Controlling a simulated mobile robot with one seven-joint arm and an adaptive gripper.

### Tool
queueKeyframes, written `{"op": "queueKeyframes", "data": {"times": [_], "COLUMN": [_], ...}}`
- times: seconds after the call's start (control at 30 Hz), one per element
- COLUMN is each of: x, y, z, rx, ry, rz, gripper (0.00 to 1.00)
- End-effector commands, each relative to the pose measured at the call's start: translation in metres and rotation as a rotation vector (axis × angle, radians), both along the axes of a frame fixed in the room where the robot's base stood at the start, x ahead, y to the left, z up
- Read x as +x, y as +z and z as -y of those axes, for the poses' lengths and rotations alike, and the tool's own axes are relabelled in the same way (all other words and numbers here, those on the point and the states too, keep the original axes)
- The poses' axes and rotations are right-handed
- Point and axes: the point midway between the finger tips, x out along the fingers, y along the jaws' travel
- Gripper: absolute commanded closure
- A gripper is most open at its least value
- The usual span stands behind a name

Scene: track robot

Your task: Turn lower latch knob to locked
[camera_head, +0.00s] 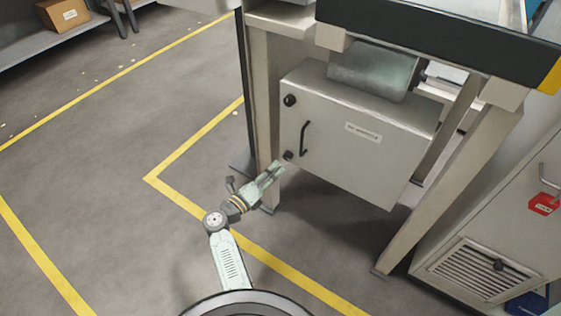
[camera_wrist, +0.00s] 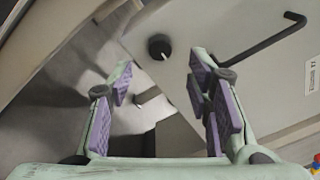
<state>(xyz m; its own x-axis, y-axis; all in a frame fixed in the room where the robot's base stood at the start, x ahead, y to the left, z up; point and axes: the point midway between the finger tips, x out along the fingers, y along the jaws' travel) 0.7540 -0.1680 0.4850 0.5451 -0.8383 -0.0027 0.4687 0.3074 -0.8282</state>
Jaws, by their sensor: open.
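The lower latch knob (camera_head: 288,155) is a small black round knob near the lower left edge of the grey cabinet door (camera_head: 350,150). In the wrist view the black knob (camera_wrist: 159,46) shows a short pale mark pointing down in the picture. My gripper (camera_head: 279,170) is just below the lower knob in the head view. In the wrist view my gripper (camera_wrist: 158,78) is open and empty, its purple-padded fingers apart, with the knob beyond the gap between the tips. I see no contact with it.
The upper black knob (camera_head: 290,100) and a black bar handle (camera_head: 304,137) are on the same door; the handle (camera_wrist: 255,46) is right of the knob in the wrist view. A pale frame leg (camera_head: 262,100) stands left of the cabinet. Open floor lies further left.

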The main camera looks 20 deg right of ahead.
Motion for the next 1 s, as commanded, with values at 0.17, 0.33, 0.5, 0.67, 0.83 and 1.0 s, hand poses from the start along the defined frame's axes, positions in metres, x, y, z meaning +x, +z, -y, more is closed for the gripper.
{"op": "queueKeyframes", "data": {"times": [0.17, 0.33, 0.5, 0.67, 0.83, 1.0], "x": [0.020, 0.032, 0.037, 0.038, 0.038, 0.038], "y": [-0.001, -0.001, 0.000, 0.000, 0.001, 0.001], "z": [0.031, 0.049, 0.056, 0.056, 0.056, 0.056], "rx": [-0.002, -0.003, -0.002, -0.002, -0.002, -0.002], "ry": [-0.001, 0.001, 0.003, 0.004, 0.003, 0.003], "rz": [0.002, 0.001, 0.000, 0.000, 0.000, 0.000], "gripper": [0.54, 0.54, 0.54, 0.54, 0.59, 0.70]}}
